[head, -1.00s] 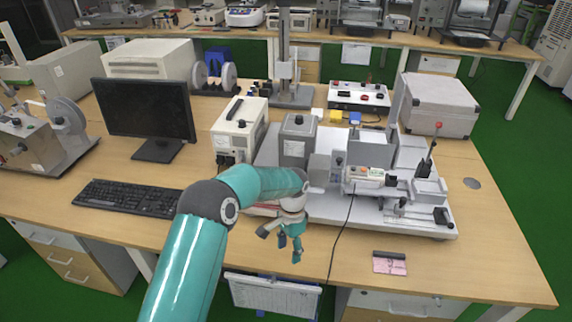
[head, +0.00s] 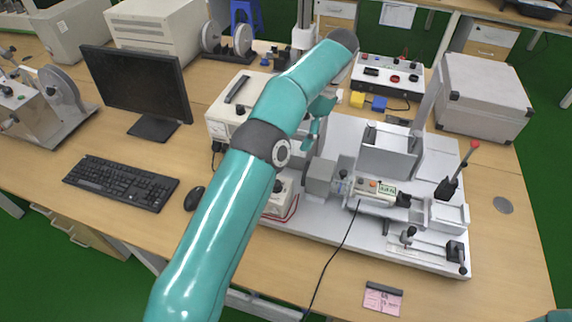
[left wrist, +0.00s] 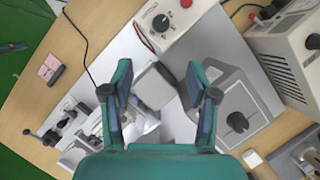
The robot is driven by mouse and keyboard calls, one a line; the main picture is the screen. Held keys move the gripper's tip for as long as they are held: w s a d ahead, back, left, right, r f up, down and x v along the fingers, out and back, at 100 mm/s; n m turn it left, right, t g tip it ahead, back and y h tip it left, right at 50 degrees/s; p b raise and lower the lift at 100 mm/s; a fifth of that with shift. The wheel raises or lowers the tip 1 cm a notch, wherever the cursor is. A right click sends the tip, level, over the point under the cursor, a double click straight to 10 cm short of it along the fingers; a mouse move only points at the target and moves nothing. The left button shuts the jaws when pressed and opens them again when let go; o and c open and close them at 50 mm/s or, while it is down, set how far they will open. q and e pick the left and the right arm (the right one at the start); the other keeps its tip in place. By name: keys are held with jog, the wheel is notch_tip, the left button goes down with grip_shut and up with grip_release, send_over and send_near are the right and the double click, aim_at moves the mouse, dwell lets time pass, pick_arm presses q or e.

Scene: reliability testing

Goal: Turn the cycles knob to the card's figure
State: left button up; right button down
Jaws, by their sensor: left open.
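My left gripper (head: 318,120) is above the left end of the grey machine, partly hidden by my arm. In the left wrist view the gripper (left wrist: 160,98) is open, with nothing between its fingers. A grey block (left wrist: 155,87) lies below the gap. A white box with a black knob (left wrist: 161,23) is above the gripper in that view, and a grey housing with a black knob (left wrist: 237,122) is to its right. I cannot read which knob is for cycles. A pink card (head: 383,300) lies at the table's front; its figures are too small to read.
The machine's base plate (head: 340,225) fills the middle of the table. A red-tipped lever (head: 458,170) rises at its right. A monitor (head: 137,85), keyboard (head: 120,183) and mouse (head: 194,198) are at left. A black cable (head: 335,250) runs over the front edge.

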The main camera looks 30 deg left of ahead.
pick_arm(q)
jog(key=b+x, duration=0.1)
jog(key=x, duration=1.5)
jog(key=shift+s+a+f, duration=0.15)
jog(key=shift+a, duration=0.05)
jog(key=c, duration=1)
jog(key=shift+a, duration=0.15)
grip_shut()
